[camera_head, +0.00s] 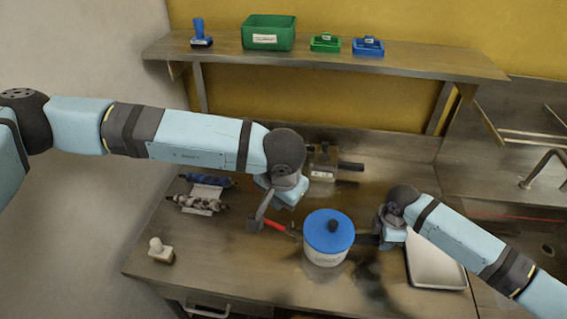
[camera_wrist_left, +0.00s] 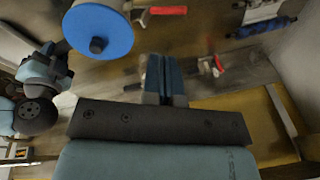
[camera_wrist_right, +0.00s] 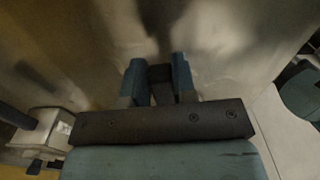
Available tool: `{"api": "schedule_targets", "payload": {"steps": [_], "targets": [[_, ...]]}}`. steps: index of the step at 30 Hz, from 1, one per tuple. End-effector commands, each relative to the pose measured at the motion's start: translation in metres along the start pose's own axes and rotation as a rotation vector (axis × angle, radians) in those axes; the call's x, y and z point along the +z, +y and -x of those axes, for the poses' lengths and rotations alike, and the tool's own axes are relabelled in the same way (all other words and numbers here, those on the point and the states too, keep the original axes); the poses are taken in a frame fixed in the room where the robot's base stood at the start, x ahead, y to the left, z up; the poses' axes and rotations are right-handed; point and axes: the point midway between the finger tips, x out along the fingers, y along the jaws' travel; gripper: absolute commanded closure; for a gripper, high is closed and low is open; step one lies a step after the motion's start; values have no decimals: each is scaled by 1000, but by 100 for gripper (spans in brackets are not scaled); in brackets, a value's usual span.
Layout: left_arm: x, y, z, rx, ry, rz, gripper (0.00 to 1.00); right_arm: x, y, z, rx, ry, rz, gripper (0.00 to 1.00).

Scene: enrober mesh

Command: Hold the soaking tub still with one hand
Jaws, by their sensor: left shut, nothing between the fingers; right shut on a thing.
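The soaking tub (camera_head: 325,257) is a white round pot with a blue lid (camera_head: 318,234) and a black knob. It stands upright on the steel bench, and the lid also shows in the left wrist view (camera_wrist_left: 98,22). My right gripper (camera_head: 374,240) is at the tub's right side, shut on a dark bar that looks like the tub's side handle; a dark piece shows between its fingers in the right wrist view (camera_wrist_right: 160,78). My left gripper (camera_head: 287,203) is above the bench, up and left of the tub, apart from it. Its fingers (camera_wrist_left: 165,78) are together and empty.
A red-handled grey tool (camera_head: 272,224) is just left of the tub. Rollers (camera_head: 200,203) lie further left, and a metal block (camera_head: 323,172) stands behind. A white tray (camera_head: 437,281) is right, under my right arm. A shelf (camera_head: 400,61) holds green and blue bins.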

Motion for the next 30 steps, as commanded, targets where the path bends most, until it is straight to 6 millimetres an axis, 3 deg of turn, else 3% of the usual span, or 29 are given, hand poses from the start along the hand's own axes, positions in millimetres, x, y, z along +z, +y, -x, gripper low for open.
{"api": "schedule_targets", "payload": {"steps": [5, 12, 18, 23, 30], "targets": [[-14, -2, -3, -23, -30, 130, 100, 0, 0, 0, 0, 0, 0, 100], [-54, -8, -7, -117, -131, 609, 100, 0, 0, 0, 0, 0, 0, 100], [-71, -9, -8, -180, -184, 866, 100, 0, 0, 0, 0, 0, 0, 100], [-70, -11, -19, -193, -195, 913, 100, 0, 0, 0, 0, 0, 0, 100], [-58, -14, -64, -192, -195, 910, 100, 0, 0, 0, 0, 0, 0, 100]]}}
